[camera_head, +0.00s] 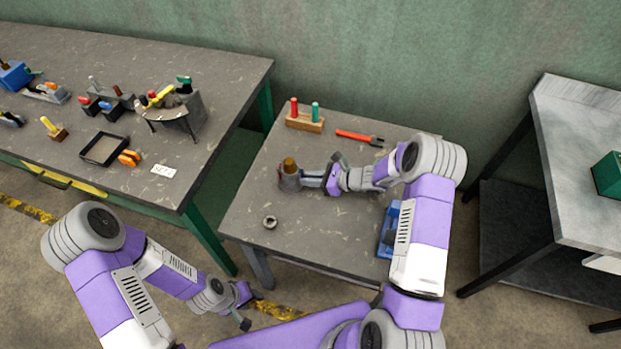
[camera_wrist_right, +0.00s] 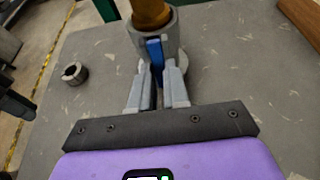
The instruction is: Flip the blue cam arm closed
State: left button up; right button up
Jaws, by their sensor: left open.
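The blue cam arm (camera_wrist_right: 155,52) stands against the front of a grey cylindrical holder (camera_wrist_right: 172,28) with a brown-orange round piece (camera_wrist_right: 150,12) in its top. In the head view the holder (camera_head: 289,182) stands on the small middle table, and the blue arm is hidden there. My right gripper (camera_wrist_right: 158,75) reaches it from the right, its fingertips on either side of the blue arm with a narrow gap. I cannot tell whether they grip it. My left gripper (camera_head: 243,307) is open and empty, low in front of the table.
A grey ring (camera_head: 270,222) lies near the table's front left. A wooden block with red and green pegs (camera_head: 305,122) and a red-handled tool (camera_head: 360,138) lie at the back. A blue object (camera_head: 388,232) is partly hidden by my right arm. A cluttered table (camera_head: 215,75) stands left.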

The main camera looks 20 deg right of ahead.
grip_shut()
jog(key=f+y+b, duration=0.1)
jog(key=b, duration=0.2)
jog(key=shift+w+a+t+b, duration=0.1)
jog(key=shift+t+b, duration=0.3)
jog(key=shift+a+t+y+b, duration=0.1)
jog(key=shift+t+y+b, duration=0.2)
jog(key=shift+y+b, duration=0.4)
jog(key=shift+r, duration=0.1)
jog(key=o, duration=0.6)
grip_release()
jog(key=shift+w, duration=0.1)
jog(key=shift+c, duration=0.2)
jog(key=shift+r, duration=0.2)
notch_tip(320, 180, up, 10)
jog(key=p, duration=0.2)
